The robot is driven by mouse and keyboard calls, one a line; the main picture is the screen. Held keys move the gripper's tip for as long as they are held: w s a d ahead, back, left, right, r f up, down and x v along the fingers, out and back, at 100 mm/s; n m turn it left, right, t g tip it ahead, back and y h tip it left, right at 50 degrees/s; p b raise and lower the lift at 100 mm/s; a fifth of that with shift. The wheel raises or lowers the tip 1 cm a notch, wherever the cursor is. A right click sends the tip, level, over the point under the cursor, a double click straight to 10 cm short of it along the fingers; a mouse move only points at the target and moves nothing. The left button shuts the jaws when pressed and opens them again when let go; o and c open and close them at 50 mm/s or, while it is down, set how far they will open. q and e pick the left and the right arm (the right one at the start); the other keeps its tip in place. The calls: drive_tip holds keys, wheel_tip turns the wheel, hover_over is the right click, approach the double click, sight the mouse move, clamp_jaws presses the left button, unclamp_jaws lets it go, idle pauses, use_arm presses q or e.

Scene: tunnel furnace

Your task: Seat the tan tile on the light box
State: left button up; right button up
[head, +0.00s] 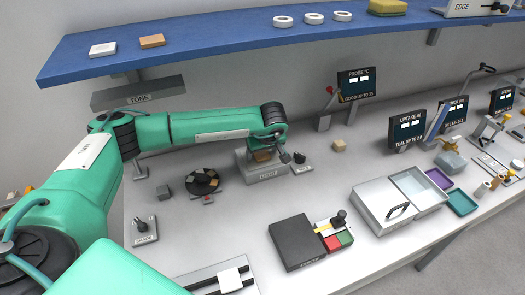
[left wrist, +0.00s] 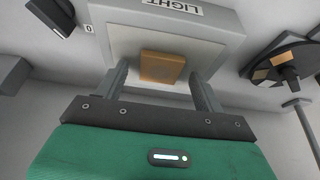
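The light box (head: 268,174) is a grey box labelled LIGHT on the bench, and its pale panel (left wrist: 125,48) shows in the left wrist view. A tan tile (left wrist: 162,67) lies on that panel, near its middle. It also shows in the head view (head: 263,156), partly hidden by my gripper. My left gripper (left wrist: 162,88) is at the light box, with its fingers spread on either side of the tile. Gaps show between the tile and both fingers. In the head view this gripper (head: 272,148) is partly hidden by my wrist. My right gripper is not in view.
A blue shelf (head: 220,38) above holds a white tile (head: 103,49), an orange-tan tile (head: 152,41) and several white rings. A dark round disc (head: 203,181) stands left of the light box. A black box (head: 297,243) stands in front. A beige block (head: 339,145) lies to the right.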

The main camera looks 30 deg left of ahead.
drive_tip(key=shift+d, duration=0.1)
use_arm(q)
drive_tip(key=b+v, duration=0.3)
drive_tip(key=v, duration=1.1)
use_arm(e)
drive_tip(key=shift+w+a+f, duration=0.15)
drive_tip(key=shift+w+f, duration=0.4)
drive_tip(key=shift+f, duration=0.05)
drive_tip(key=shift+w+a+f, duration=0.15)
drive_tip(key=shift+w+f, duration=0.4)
use_arm(q)
drive_tip(key=shift+f, duration=0.15)
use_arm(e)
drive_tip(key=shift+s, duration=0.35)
